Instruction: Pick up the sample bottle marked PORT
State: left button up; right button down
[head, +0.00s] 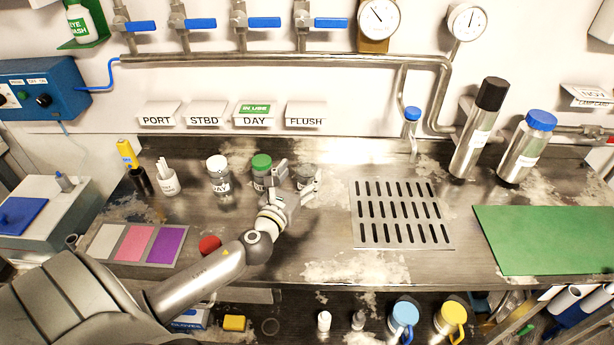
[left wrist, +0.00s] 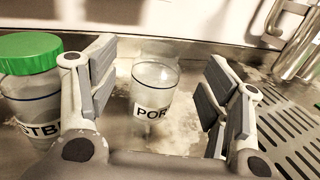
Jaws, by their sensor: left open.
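The sample bottle marked PORT shows in the left wrist view (left wrist: 153,92) as a clear bottle with a partly visible label reading "POR". It stands upright between the fingers, with a gap on each side. In the head view the bottle (head: 308,173) is partly hidden by my left gripper (head: 297,179). My left gripper (left wrist: 162,65) is open and empty, low over the bench. A green-capped bottle (left wrist: 30,90) with a label reading "STB" is just left of the left finger; it also shows in the head view (head: 261,172). My right gripper is not in view.
A white-capped bottle marked DAY (head: 218,177) stands further left. A red cap (head: 209,245) lies near my left forearm. A slotted drain plate (head: 400,240) is right of the gripper. Two steel cylinders and a green mat (head: 545,240) are at the right.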

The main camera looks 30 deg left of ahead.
aim_at(304, 168)
pick_arm(q)
jog(key=w, duration=0.3)
jog(key=shift+w+a+p, duration=0.3)
jog(key=shift+a, duration=0.05)
jog(key=shift+w+a, duration=0.1)
jog(key=shift+w, duration=0.35)
jog(key=c, duration=1)
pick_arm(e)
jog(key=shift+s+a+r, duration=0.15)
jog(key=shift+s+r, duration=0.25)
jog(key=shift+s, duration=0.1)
